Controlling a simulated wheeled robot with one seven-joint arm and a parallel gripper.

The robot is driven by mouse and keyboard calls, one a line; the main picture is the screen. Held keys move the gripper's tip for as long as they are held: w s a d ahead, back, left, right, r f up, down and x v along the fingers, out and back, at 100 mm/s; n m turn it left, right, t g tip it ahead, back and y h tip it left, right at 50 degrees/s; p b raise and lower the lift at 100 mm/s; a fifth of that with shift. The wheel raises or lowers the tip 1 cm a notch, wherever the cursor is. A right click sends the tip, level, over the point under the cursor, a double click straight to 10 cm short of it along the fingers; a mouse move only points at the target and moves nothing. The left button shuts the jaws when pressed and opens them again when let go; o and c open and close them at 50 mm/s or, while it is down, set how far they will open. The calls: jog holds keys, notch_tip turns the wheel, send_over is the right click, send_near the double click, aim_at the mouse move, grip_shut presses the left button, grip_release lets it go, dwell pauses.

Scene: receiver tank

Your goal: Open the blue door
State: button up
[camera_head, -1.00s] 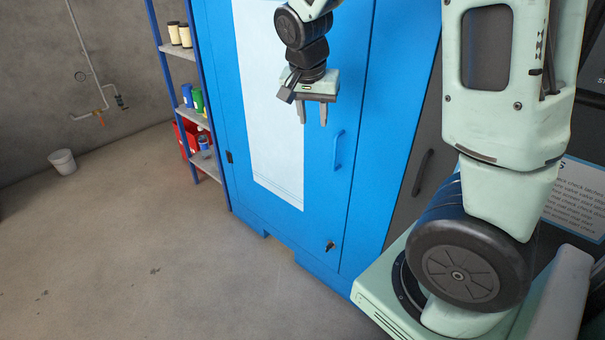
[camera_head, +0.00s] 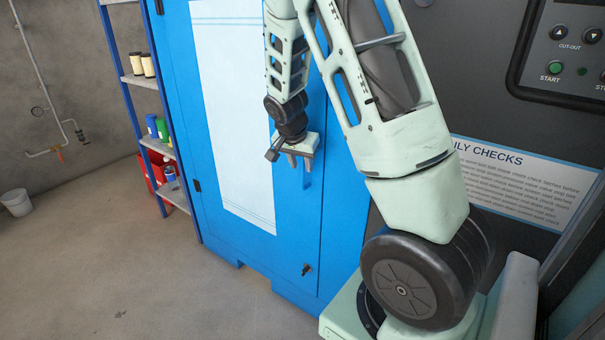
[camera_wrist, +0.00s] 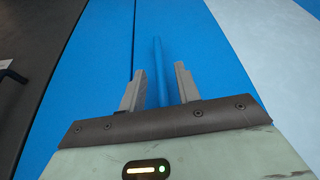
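The blue door (camera_head: 270,232) is closed, with a large pale panel (camera_head: 225,110) on its front. Its blue bar handle (camera_head: 307,178) is partly hidden by my gripper (camera_head: 300,164) in the head view. In the wrist view the handle (camera_wrist: 158,75) runs up between the two fingers of my gripper (camera_wrist: 160,84). The fingers are open, with a gap on each side of the handle. I cannot tell how deep the handle sits between them. A black key or latch (camera_head: 306,269) sits low on the door.
A shelf unit (camera_head: 150,80) with tins and bottles, and a red bin (camera_head: 154,170), stand left of the cabinet. A dark panel with a DAILY CHECKS sign (camera_head: 515,180) is on the right. The floor (camera_head: 130,275) in front is clear.

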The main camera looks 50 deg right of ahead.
aim_at(302, 169)
jog(key=shift+x, duration=1.85)
grip_shut()
jog(key=shift+a, duration=0.15)
